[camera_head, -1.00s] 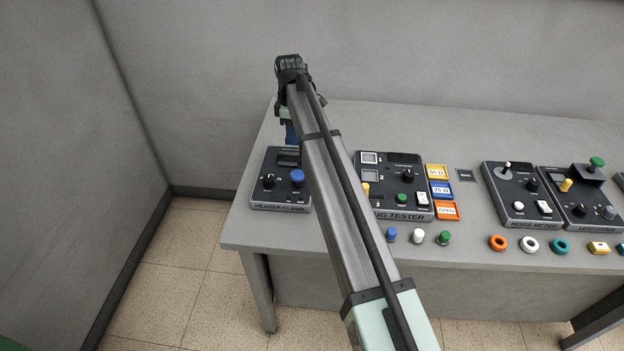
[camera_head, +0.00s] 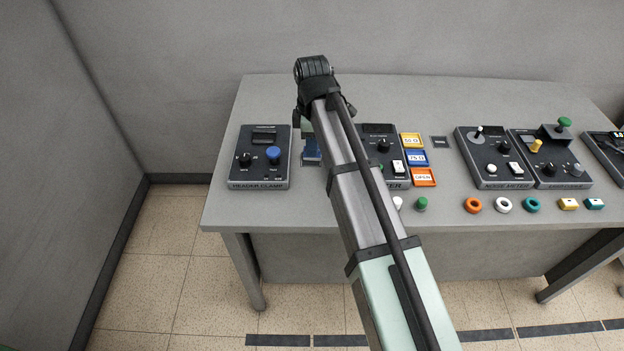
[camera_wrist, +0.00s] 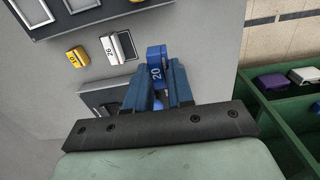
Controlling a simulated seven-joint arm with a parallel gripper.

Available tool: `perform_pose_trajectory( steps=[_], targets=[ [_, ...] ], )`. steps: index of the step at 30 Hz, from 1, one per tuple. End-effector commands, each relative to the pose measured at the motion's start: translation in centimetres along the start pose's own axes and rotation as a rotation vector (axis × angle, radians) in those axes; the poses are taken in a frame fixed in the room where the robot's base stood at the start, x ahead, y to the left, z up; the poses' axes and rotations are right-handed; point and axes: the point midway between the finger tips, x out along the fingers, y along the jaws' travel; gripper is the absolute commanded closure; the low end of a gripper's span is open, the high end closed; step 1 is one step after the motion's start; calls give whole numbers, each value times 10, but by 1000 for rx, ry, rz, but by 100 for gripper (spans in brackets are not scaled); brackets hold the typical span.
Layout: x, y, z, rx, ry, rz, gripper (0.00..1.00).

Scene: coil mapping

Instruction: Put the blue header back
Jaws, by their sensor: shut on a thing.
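The blue header (camera_wrist: 155,62), marked 20, is between the blue fingers of my gripper (camera_wrist: 160,88) in the wrist view. My gripper is shut on it. In the wrist view a yellow header (camera_wrist: 77,56) and a white header (camera_wrist: 113,50), marked 26, are on the grey surface ahead. The white one is by a dark-framed slot.
In the wrist view a green divided bin (camera_wrist: 275,110) with purple and white pieces is at right, and a dark panel (camera_wrist: 70,12) at upper left. In the head view the tester (camera_head: 400,172), partly behind my arm, and other units stand on the grey table (camera_head: 330,90).

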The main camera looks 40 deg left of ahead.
Motion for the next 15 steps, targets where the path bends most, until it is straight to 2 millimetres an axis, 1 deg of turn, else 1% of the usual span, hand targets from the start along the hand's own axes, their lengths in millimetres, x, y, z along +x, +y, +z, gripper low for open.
perform_pose_trajectory(
  steps=[5,15],
  targets=[
    [8,0,0,-32,-2,-7,100],
    [56,0,0,-33,-2,-7,100]
  ],
)
